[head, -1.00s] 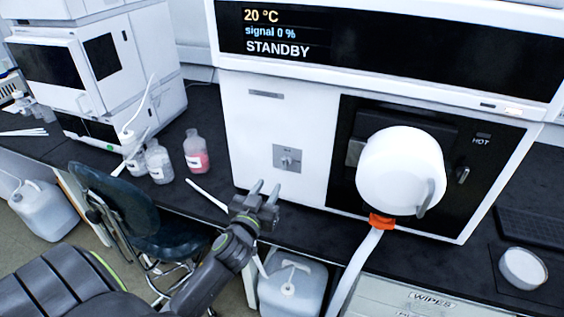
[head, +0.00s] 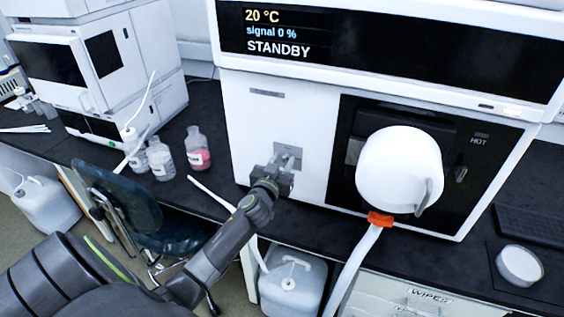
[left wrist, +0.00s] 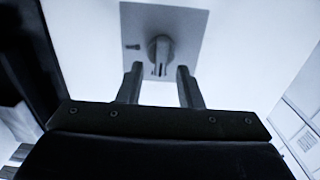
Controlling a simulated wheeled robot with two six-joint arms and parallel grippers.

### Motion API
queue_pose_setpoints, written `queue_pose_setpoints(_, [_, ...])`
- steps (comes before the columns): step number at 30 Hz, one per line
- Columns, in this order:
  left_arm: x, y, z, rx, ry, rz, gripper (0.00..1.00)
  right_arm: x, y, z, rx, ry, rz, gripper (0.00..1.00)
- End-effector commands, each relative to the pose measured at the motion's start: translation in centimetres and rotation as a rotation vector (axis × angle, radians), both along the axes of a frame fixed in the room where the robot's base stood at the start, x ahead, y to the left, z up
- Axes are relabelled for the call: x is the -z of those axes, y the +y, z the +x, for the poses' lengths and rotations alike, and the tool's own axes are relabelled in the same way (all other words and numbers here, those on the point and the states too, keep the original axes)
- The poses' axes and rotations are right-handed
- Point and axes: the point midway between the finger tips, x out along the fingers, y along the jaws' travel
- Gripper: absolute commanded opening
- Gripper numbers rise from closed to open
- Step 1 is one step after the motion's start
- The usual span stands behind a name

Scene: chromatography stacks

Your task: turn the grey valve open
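The grey valve (left wrist: 160,52) is a small knob on a square grey plate (left wrist: 187,22) on the white front panel of the instrument. In the head view my gripper covers most of the valve, and the top of its plate (head: 289,150) shows. My left gripper (left wrist: 160,75) is open, its two fingers pointing at the plate. In the left wrist view the knob sits between and just beyond the fingertips, with a gap on each side. Contact cannot be told. My right gripper is in neither current view.
The instrument (head: 245,120) shows STANDBY. A white round housing (head: 400,168) with an orange clip (head: 381,219) and hose is right of the valve. Bottles, one with pink liquid (head: 198,150), stand left on the dark bench. A chair (head: 120,205) is below.

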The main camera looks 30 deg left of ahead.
Motion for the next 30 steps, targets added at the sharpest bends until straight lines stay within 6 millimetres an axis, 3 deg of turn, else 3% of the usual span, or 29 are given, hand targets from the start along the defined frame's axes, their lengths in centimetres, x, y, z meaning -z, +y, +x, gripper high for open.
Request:
queue_pose_setpoints(2, [0.0, 0.0, -0.01, 0.0, 0.0, 0.0, 0.33, 0.0, 0.07, 0.02, 0.0, 0.0, 0.001, 0.36])
queue_pose_setpoints(9, [0.0, -0.01, -0.03, 0.0, 0.0, 0.0, 0.03, 0.02, 0.27, 0.04, 0.001, 0.0, 0.003, 0.36])
queue_pose_setpoints(20, [0.05, -0.15, -0.01, 0.0, 0.014, 0.06, 0.03, 0.12, 0.31, 0.05, 0.002, 0.0, 0.004, 0.36])
queue_pose_setpoints(30, [0.18, -0.59, 0.09, 0.0, 0.075, 0.306, 0.03, 0.34, 0.29, 0.05, 0.001, 0.0, 0.003, 0.36])
